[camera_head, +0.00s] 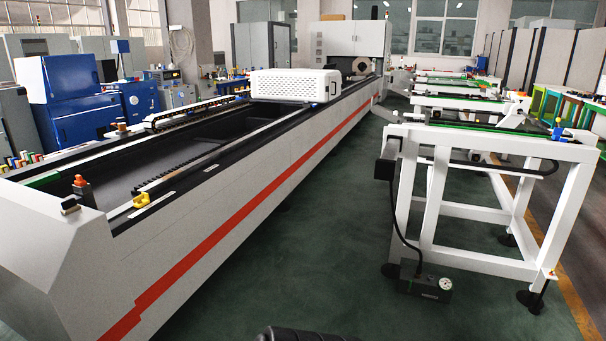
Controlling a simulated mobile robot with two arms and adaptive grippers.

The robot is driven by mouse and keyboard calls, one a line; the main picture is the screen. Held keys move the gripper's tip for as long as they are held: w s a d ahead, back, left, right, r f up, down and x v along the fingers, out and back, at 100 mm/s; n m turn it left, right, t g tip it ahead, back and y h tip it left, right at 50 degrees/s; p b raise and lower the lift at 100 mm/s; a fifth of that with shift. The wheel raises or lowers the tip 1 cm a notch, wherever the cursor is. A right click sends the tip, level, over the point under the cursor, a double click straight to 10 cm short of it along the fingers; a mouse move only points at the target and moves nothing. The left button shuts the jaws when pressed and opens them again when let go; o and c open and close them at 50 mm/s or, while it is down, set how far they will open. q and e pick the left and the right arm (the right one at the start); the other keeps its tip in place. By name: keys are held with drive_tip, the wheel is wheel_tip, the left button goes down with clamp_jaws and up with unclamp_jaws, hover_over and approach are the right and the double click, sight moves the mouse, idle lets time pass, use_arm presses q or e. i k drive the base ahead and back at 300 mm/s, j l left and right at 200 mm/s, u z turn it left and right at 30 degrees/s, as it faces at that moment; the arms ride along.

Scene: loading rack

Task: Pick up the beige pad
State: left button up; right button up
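I cannot make out a beige pad anywhere in the head view. The white loading rack (432,190) stands at the right, with green strips along its top. Neither of my grippers can be made out. A dark rounded shape (310,334) shows at the bottom edge, cut off by the frame; I cannot tell what it is.
A long white machine bed (250,188) with a red stripe runs along the left into the distance. A small black box with a gauge (430,287) sits on the floor by the rack. The green floor (310,250) between machine and rack is clear.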

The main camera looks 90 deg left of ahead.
sight(70, 206)
drive_tip(key=l+u, duration=0.15)
drive_tip(key=u, duration=4)
